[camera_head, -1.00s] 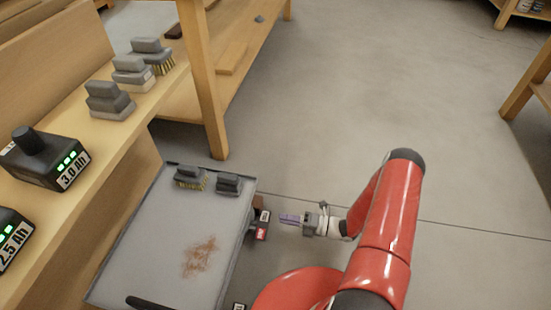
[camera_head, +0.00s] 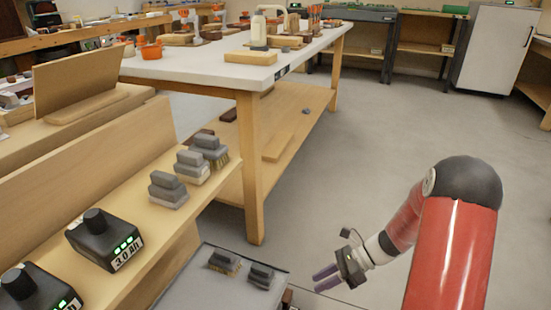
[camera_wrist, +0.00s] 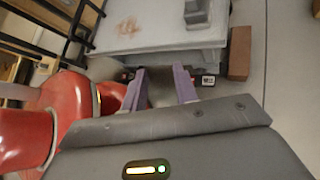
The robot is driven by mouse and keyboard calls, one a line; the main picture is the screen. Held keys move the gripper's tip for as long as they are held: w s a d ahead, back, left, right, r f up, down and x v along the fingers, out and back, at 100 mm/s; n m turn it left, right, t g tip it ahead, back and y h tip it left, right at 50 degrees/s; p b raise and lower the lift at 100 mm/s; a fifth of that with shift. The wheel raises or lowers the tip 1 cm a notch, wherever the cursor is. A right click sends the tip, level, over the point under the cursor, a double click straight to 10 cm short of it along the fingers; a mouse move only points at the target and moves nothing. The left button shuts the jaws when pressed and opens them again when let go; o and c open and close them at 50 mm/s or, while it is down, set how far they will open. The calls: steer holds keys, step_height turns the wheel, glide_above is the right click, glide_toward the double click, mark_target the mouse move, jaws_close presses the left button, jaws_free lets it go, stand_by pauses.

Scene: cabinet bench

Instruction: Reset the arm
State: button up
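My red arm (camera_head: 450,245) reaches in from the lower right of the head view. My gripper (camera_head: 327,278) is beside the right edge of the low grey cart top (camera_head: 205,290), over the floor. Its two purple fingers stand apart with nothing between them. In the wrist view the gripper (camera_wrist: 162,88) also shows open, with the cart's side just beyond the fingertips. Two grey brushes, one with yellow bristles (camera_head: 224,261) and one darker (camera_head: 261,275), lie on the cart top.
A wooden shelf on the left holds black battery units (camera_head: 105,238) and several grey brushes (camera_head: 168,189). A long white-topped workbench (camera_head: 205,68) stands behind, with tools on it. A brown block (camera_wrist: 240,53) is near the cart. The floor (camera_head: 390,145) to the right is open.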

steer(key=s+d+r+n+t+h+p, duration=0.1)
steer(key=s+r+n, duration=0.4)
steer(key=r, duration=0.5)
steer(key=s+r+n+t+h+p, duration=0.3)
steer(key=s+r+n+h, duration=0.3)
steer(key=r, duration=0.5)
steer(key=s+d+r+n+t+h+p, duration=0.1)
steer(key=s+r+n+t+h+p, duration=0.1)
steer(key=r+n, duration=0.7)
steer(key=shift+s+d+r+t+h+p, duration=0.4)
steer(key=shift+s+r+t+h, duration=0.65)
steer(key=shift+s, duration=0.75)
steer(key=shift+f, duration=0.15)
